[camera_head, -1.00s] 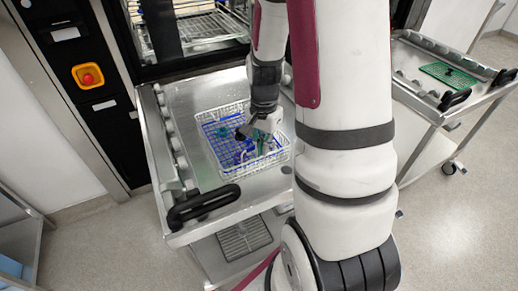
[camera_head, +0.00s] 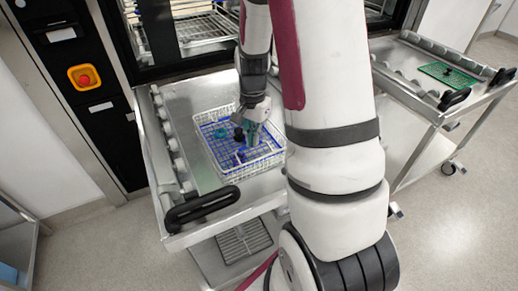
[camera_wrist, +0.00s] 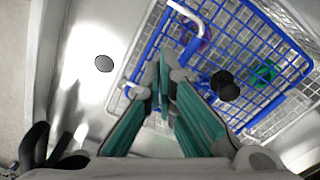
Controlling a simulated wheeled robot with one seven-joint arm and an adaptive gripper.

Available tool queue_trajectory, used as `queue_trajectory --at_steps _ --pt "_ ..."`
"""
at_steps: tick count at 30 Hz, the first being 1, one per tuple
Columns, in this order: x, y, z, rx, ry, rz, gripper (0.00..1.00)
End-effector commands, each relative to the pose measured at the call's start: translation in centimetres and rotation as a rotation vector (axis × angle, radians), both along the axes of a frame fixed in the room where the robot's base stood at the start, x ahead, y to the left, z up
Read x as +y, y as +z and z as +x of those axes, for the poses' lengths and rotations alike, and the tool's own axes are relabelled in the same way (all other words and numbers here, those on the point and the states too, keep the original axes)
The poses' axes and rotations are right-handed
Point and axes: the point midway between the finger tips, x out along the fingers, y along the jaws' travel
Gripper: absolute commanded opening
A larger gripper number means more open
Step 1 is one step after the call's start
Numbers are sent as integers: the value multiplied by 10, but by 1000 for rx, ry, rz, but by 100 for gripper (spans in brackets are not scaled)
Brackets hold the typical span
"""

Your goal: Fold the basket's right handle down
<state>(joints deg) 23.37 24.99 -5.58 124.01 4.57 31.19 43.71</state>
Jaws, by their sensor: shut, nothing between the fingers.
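The white wire basket (camera_head: 222,178) sits on the metal cart and holds a blue grid insert (camera_head: 262,152). Its near corner area also shows in the wrist view, where the blue grid (camera_wrist: 150,47) fills the upper right. A white bent bar (camera_wrist: 186,12) stands out there; I cannot tell for sure whether it is the right handle. My gripper (camera_head: 252,143) is over the right part of the basket, pointing down. In the wrist view its teal fingers (camera_wrist: 163,78) are shut and empty, overlapping the blue grid's edge. Whether they touch the wire is unclear.
A black knob-like part (camera_wrist: 225,86) and a green part (camera_wrist: 264,72) lie in the basket, close to the fingers. The cart (camera_head: 187,98) has a black handle (camera_head: 203,205) at its front. Another cart with a green mat (camera_head: 440,73) stands at right.

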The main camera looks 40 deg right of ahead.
Motion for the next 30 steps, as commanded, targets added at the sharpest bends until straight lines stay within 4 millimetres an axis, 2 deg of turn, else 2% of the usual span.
queue_trajectory --at_steps 8,15,30 --pt "-5 0 18 0 1 -1 0" --pt "-6 3 21 0 0 -1 0" --pt "-6 55 20 -1 1 -2 0"
